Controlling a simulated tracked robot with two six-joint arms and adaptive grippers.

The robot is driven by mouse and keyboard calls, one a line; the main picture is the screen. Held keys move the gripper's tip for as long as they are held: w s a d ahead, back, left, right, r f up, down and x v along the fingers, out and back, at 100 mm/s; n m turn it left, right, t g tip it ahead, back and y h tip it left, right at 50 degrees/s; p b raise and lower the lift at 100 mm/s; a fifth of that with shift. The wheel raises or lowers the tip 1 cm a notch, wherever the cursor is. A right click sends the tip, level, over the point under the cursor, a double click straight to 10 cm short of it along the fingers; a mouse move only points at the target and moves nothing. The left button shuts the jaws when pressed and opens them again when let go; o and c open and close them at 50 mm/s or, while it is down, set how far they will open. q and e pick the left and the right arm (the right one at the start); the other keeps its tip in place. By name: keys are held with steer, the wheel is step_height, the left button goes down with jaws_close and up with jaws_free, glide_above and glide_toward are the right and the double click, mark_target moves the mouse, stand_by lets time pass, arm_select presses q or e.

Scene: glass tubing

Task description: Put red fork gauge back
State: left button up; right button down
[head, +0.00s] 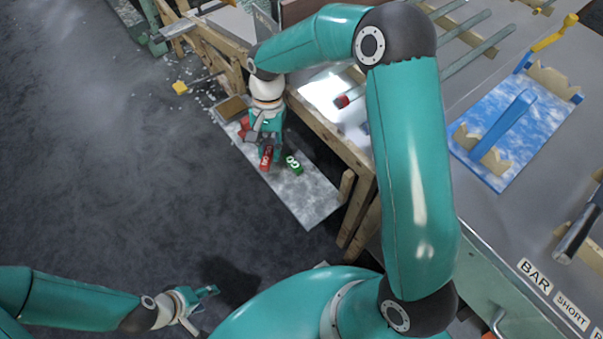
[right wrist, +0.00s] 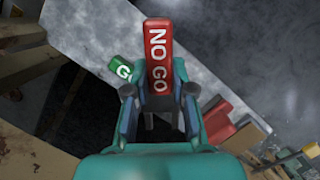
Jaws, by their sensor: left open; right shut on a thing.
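The red fork gauge, marked NO GO, (right wrist: 158,50) is held between the fingers of my right gripper (right wrist: 159,92). In the head view the red gauge (head: 266,158) shows just below my right gripper (head: 264,138), over a grey speckled slab (head: 306,204). Whether the gauge touches the slab I cannot tell. A green gauge (head: 293,164) lies on the slab to its right and is partly hidden by the gripper in the right wrist view (right wrist: 121,70). My left gripper (head: 203,302) is open and empty over the floor at the lower left.
Other red pieces (right wrist: 225,128) sit near the slab's end, beside a brown block (right wrist: 246,140). A wooden bench frame (head: 335,140) stands close on the slab's right. A yellow-ended tool (head: 180,88) lies to the left. The dark floor at left is mostly clear.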

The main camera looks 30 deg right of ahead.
mark_target(303, 195)
steer(key=s+d+m, duration=0.1)
steer(key=s, duration=0.2)
steer(key=s+m, duration=0.1)
steer(key=s, duration=0.2)
steer(key=s+d+m+t, duration=0.1)
steer(key=s, duration=0.3)
steer(key=shift+d+f, duration=0.1)
steer(key=shift+d, duration=0.2)
steer(key=shift+s+d+m, duration=0.1)
steer(key=shift+d+m, duration=0.05)
steer(key=shift+m, duration=0.15)
steer(key=shift+w+d+b+x, duration=0.1)
steer(key=shift+d+b+x, duration=0.1)
steer(key=shift+b+x, duration=0.8)
steer(key=shift+w+d+b+x, duration=0.1)
steer(key=shift+d+b+x, duration=0.05)
steer(key=shift+b+x, duration=0.85)
steer(key=shift+w+d+b+x, duration=0.2)
steer(key=shift+b+x, duration=0.5)
steer(key=shift+x, duration=0.55)
steer(key=shift+f, duration=0.35)
steer(key=shift+s+f+b, duration=0.15)
steer(key=shift+f+b, duration=0.15)
steer(key=shift+b, duration=0.25)
